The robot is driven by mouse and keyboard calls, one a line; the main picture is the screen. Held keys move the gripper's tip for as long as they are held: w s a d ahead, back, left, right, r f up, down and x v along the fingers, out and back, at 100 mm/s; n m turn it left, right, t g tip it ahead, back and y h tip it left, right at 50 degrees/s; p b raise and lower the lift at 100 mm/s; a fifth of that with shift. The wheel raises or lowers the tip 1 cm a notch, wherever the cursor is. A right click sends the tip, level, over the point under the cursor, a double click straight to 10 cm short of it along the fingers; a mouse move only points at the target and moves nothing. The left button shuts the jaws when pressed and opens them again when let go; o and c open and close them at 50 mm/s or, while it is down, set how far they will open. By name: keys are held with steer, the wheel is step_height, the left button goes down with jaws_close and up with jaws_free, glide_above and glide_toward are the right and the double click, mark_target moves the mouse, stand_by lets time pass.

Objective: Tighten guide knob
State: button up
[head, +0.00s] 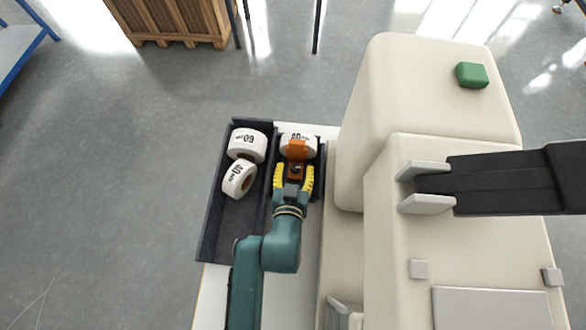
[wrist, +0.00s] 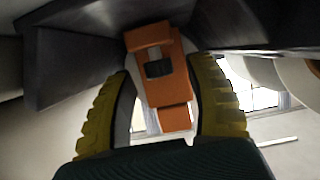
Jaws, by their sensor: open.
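My gripper (head: 294,168) has two yellow ribbed fingers and points at the small tray at the left of the machine. Its fingers are open. An orange piece (head: 297,150) lies at the fingertips, over a white roll (head: 299,138). In the wrist view my gripper (wrist: 161,68) has the orange piece (wrist: 179,80), with its dark square recess, between the two spread fingers. A gap shows beside the left finger; contact at the right finger is unclear. I cannot pick out a guide knob with certainty in either view.
A dark tray (head: 214,222) holds two more white rolls (head: 246,144) at the left. The large cream machine (head: 430,90) blocks the right side; it carries a green block (head: 471,75) and a dark bar (head: 500,180). A wooden crate (head: 170,20) stands far back.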

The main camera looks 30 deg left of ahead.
steer(key=v, duration=1.1)
steer(key=shift+s, duration=0.2)
steer(key=shift+d, duration=0.1)
